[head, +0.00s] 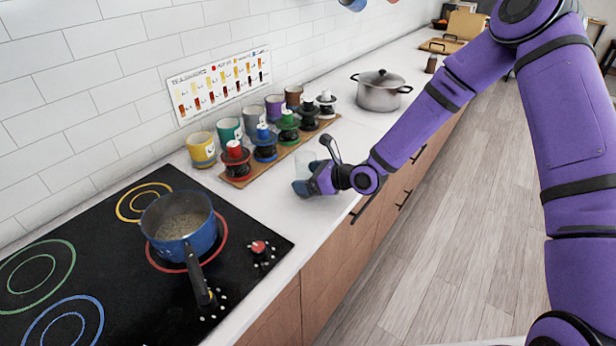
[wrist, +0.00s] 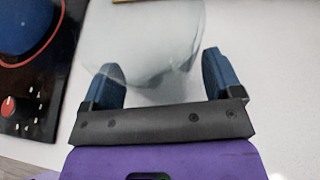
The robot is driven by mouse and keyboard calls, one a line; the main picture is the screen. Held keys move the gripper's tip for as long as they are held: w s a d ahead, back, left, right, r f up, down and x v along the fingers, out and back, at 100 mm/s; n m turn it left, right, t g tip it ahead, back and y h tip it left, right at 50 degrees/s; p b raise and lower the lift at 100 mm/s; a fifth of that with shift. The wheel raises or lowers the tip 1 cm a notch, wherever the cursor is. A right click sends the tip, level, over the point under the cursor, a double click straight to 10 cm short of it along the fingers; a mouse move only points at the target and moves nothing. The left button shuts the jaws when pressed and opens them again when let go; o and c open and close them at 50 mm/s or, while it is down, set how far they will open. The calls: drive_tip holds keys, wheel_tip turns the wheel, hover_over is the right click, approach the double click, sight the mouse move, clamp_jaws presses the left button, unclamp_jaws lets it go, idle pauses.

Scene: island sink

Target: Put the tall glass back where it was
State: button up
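The tall glass (wrist: 145,45) is clear and colourless; in the wrist view it lies between the two blue fingers of my gripper (wrist: 165,82). Its near edge curves close to both fingers, but I cannot tell whether they press on it. In the head view my gripper (head: 306,188) is low over the white counter near its front edge. The glass (head: 305,160) shows there only as a faint shape beside the fingers. Whether its base touches the counter is unclear.
A black cooktop (head: 110,265) with a blue saucepan (head: 183,222) is at left. A wooden board (head: 238,184) holds colourful stacked items, with several cups (head: 201,150) behind. A lidded steel pot (head: 380,92) stands farther back.

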drive_tip(key=shift+s+d+r, duration=0.1)
drive_tip(key=shift+d+r, duration=0.1)
drive_tip(key=v, duration=1.1)
drive_tip(key=shift+d, duration=0.2)
drive_tip(key=shift+s+r, duration=0.1)
drive_tip(key=shift+s, duration=0.05)
